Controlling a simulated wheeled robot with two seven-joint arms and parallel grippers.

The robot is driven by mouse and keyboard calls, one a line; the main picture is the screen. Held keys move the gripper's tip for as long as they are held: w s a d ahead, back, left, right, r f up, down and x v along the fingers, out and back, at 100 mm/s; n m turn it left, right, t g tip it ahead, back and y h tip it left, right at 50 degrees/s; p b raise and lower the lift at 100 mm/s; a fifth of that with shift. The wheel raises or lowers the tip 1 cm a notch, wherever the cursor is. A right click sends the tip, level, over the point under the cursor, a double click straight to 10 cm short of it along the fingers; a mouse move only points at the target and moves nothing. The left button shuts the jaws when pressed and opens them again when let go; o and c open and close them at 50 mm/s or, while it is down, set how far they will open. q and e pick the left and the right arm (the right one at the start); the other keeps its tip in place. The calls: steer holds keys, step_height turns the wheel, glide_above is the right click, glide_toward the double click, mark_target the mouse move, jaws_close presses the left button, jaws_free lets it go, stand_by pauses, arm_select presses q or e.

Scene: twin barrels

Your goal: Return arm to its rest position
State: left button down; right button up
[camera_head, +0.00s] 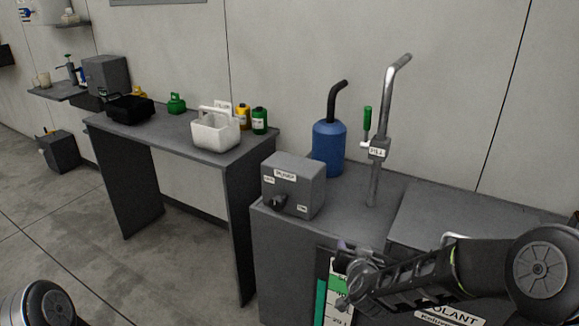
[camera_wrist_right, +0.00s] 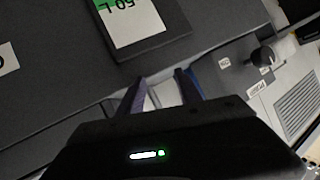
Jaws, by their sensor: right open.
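My right arm (camera_head: 430,278) comes in from the right in the head view and reaches across the front of the grey cabinet. Its gripper (camera_head: 345,276) is at the cabinet's front, by the white and green level gauge (camera_head: 339,295). In the right wrist view the two fingers (camera_wrist_right: 160,90) stand apart with nothing between them. The gauge panel, marked 50 L (camera_wrist_right: 135,18), is above the fingers there. A round joint of my left arm (camera_head: 38,304) shows at the lower left of the head view; the left gripper is out of view.
A grey control box (camera_head: 293,185) with a knob, a blue canister (camera_head: 328,147) and a metal pipe with a green handle (camera_head: 380,140) stand on the cabinet. A side table (camera_head: 165,138) to the left holds a white basket (camera_head: 215,132) and bottles.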

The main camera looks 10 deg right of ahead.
steer(key=shift+a+f+y, duration=0.15)
steer(key=shift+a+y, duration=0.05)
steer(key=shift+y, duration=0.1)
steer(key=s+a+f+n+g+y+p, duration=0.2)
steer(key=s+a+f+g+y+p, duration=0.35)
steer(key=s+a+f, duration=0.75)
arm_select(q)
step_height(320, 180, up, 12)
steer(key=w+p, duration=0.1)
steer(key=p, duration=0.4)
steer(key=shift+d+r+t+p, duration=0.15)
steer(key=shift+d+t+p, duration=0.2)
steer(key=shift+d, duration=0.1)
arm_select(e)
steer(key=s+a+f+n+g, duration=0.1)
steer(key=s+a+f+g, duration=0.1)
steer(key=s, duration=0.8)
steer(key=s+a+f+n+g+y, duration=0.1)
steer(key=s+a+f+g, duration=0.2)
steer(key=s, duration=0.7)
steer(key=shift+s+a+f+g, duration=0.2)
steer(key=shift+a+f+g, duration=0.1)
steer(key=shift+a+g, duration=0.55)
steer(key=shift+f, duration=0.1)
